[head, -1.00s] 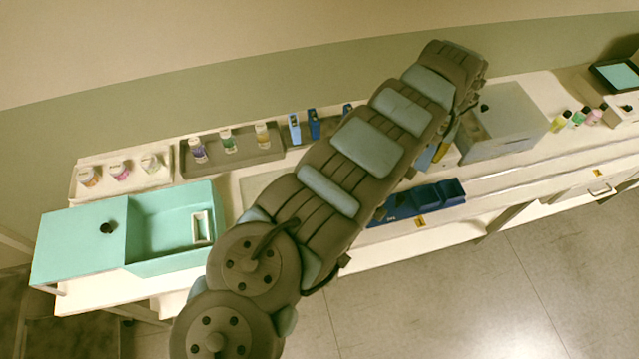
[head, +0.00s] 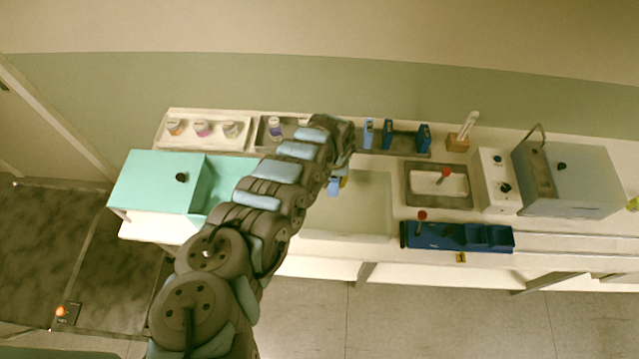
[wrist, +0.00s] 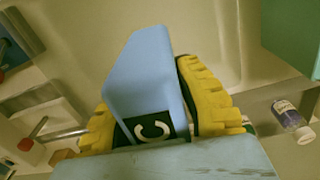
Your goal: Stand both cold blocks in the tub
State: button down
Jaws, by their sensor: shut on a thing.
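My gripper (wrist: 158,112) is shut on a light blue cold block (wrist: 145,70), with yellow fingers on both sides of it. The block has a dark label with a white "C". In the head view the held block (head: 334,187) is over the left part of the pale basin, right of the tub. The teal tub (head: 218,172) is at the left, partly hidden behind my arm; its inside is mostly covered. A corner of teal, likely the tub, shows in the wrist view (wrist: 292,30). Another light blue block (head: 369,133) stands at the left of the back rack.
A teal lid (head: 160,182) with a black knob lies left of the tub's opening. Dark blue blocks (head: 388,134) stand in the rack. A white tray of jars (head: 203,146) is behind the tub. A dark blue holder (head: 440,236) sits at the front edge. The basin (head: 365,205) is empty.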

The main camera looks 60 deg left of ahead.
send_over(319, 208)
notch_tip(319, 208, down, 2)
jog(key=shift+w+f+n, duration=0.1)
jog(key=shift+f+n, duration=0.1)
jog(key=shift+n, duration=0.2)
jog(key=shift+d+r+p, duration=0.1)
jog(key=shift+r+p, duration=0.05)
jog(key=shift+p, duration=0.65)
notch_tip(319, 208, down, 12)
jog(key=b, duration=1)
jog(key=shift+f+b, duration=0.45)
jog(key=shift+f, duration=0.2)
jog(key=c, duration=0.8)
grip_release()
jog(key=shift+r, duration=0.2)
